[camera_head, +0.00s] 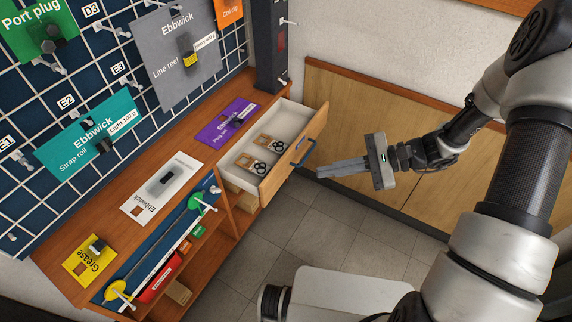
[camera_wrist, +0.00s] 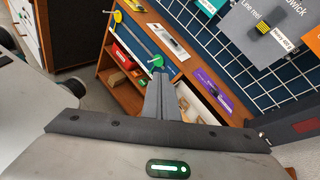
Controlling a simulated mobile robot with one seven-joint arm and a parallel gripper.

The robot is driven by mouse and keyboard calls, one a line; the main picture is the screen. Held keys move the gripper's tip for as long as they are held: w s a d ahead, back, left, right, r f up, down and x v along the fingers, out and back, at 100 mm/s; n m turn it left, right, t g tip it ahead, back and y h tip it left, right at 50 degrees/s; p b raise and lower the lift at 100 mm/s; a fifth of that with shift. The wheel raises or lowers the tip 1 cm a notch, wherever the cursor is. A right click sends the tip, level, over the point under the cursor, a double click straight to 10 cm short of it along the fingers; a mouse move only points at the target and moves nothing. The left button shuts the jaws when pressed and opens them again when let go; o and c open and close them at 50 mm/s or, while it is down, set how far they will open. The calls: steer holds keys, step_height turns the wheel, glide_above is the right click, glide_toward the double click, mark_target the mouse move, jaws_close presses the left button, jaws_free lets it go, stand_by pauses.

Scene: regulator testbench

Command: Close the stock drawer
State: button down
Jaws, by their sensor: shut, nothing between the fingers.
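The stock drawer (camera_head: 272,157) stands pulled out from the right end of the wooden counter in the head view. It has white inner walls, a wooden front and a blue handle (camera_head: 304,152). Small brown cards with dark rings lie inside it. My gripper (camera_head: 320,172) is shut and empty, its fingers pointing left. In the picture its tips lie just right of and below the blue handle; I cannot tell whether they touch the front.
The wooden counter (camera_head: 60,242) carries a purple pack (camera_head: 226,121), a white pack (camera_head: 161,187) and a yellow pack (camera_head: 90,259). A pegboard with hanging packs rises behind it. A wood-panelled wall (camera_head: 350,115) stands behind my gripper. The tiled floor (camera_head: 320,236) below is clear.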

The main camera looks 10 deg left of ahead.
step_height(320, 180, down, 20)
steer(key=w+r+m+t+y+b, duration=0.1)
steer(key=w+m+t+y+b, duration=0.25)
steer(key=m+t, duration=0.55)
steer(key=m+g, duration=0.1)
glide_toward(272, 179)
steer(key=x, duration=0.6)
steer(key=shift+a+r, duration=0.25)
steer(key=shift+a, duration=0.05)
steer(key=b+x, duration=0.6)
steer(key=x, duration=1.1)
steer(key=shift+a+f, duration=0.15)
steer(key=shift+w+a, duration=0.1)
steer(key=shift+a, duration=0.2)
steer(key=shift+w+a+r+b, duration=0.1)
steer(key=shift+a+r+b, duration=0.1)
steer(key=shift+r+b, duration=0.1)
steer(key=shift+r, duration=0.1)
